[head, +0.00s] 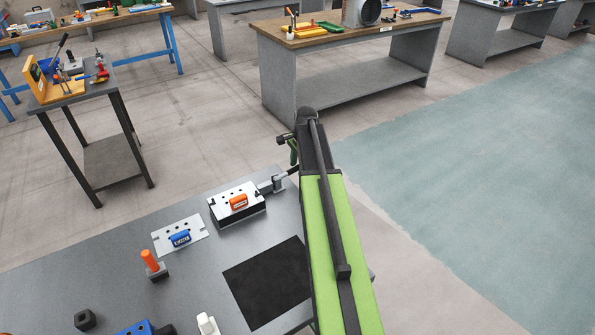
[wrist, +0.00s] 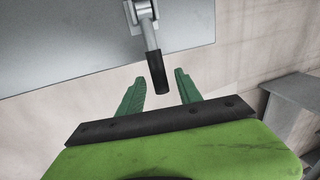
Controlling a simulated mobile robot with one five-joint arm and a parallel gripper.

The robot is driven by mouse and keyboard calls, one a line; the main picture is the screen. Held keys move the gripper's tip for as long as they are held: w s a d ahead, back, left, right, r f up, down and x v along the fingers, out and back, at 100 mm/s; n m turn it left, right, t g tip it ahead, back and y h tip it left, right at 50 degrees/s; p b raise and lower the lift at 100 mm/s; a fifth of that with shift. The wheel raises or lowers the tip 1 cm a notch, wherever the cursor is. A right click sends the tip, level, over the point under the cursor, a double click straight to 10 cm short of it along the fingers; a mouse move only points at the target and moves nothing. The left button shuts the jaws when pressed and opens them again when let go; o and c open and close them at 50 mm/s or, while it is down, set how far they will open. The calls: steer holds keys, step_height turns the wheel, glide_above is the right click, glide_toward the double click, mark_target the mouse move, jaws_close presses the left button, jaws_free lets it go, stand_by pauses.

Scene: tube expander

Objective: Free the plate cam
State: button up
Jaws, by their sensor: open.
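The plate cam (head: 267,186) is a grey clamp at the right end of a black block. Its lever (wrist: 150,38) ends in a black grip (wrist: 156,72) that sticks out past the table's edge. A white plate with an orange label piece (head: 238,202) sits on the block, beside the cam. My gripper (wrist: 159,75) is open, with green fingers to the left and right of the black grip's end. A gap shows on both sides, so I see no contact. In the head view my gripper (head: 288,148) is beyond the lever, partly hidden by my arm.
The grey table (head: 100,265) also bears a white plate with a blue label piece (head: 181,238), an orange peg in a dark holder (head: 150,259) and a black mat (head: 268,283). A small side table (head: 85,88) stands at the left.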

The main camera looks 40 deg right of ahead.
jaws_close()
stand_by(1.4)
